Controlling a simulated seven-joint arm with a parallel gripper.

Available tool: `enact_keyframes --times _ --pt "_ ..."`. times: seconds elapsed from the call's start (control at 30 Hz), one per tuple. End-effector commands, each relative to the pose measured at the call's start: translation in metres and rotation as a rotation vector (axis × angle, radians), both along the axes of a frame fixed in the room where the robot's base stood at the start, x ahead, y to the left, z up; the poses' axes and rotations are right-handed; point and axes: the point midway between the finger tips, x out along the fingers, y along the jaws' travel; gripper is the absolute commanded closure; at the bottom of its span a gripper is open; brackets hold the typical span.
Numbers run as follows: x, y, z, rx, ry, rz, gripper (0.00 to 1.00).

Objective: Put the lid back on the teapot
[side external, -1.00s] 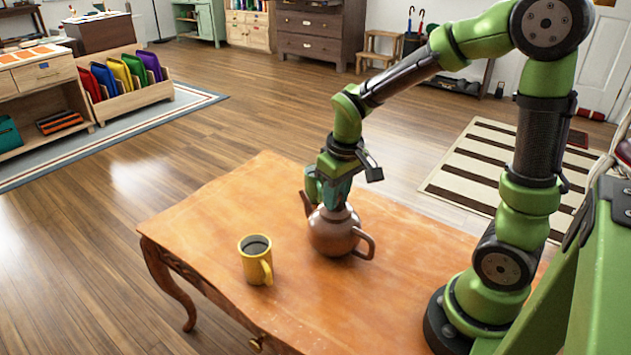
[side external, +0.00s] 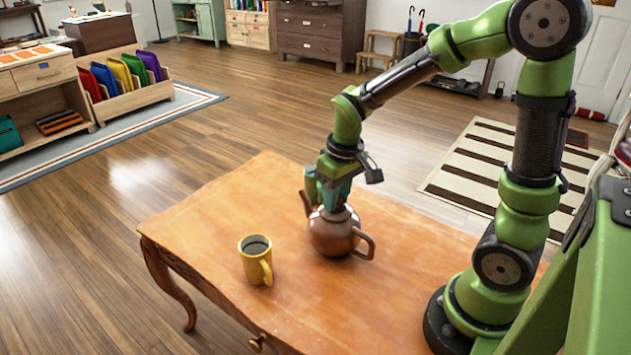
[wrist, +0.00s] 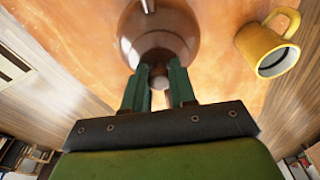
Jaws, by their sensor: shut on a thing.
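The brown teapot (side external: 332,236) stands upright on the orange-brown wooden table, handle toward the right and spout toward the left in the side view. My gripper (side external: 334,204) points down just over its top. In the wrist view my gripper's green fingers (wrist: 159,74) are on either side of the round knob of the lid (wrist: 159,83), shut on it. The teapot's shiny body (wrist: 165,30) shows beyond the fingertips. The lid's rim is largely hidden by the fingers, so I cannot tell whether it sits in the opening or just above it.
A yellow mug (side external: 256,262) with dark contents stands left of the teapot, clear of my gripper; it also shows in the wrist view (wrist: 268,45). The wooden table (side external: 215,225) is otherwise bare, with free room at the left and front.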

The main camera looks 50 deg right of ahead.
Motion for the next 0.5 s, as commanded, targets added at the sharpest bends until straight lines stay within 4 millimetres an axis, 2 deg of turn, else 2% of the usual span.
enact_keyframes --times 0.13,0.17,0.33,0.5 --pt "0.0000 0.0000 0.0000 0.000 0.000 0.000 1.00" --pt "0.0000 0.0000 0.0000 0.000 0.000 0.000 0.71" --pt "0.0000 0.0000 0.0000 0.000 0.000 0.000 0.45" --pt "0.0000 0.0000 0.0000 0.000 0.000 0.000 0.44"
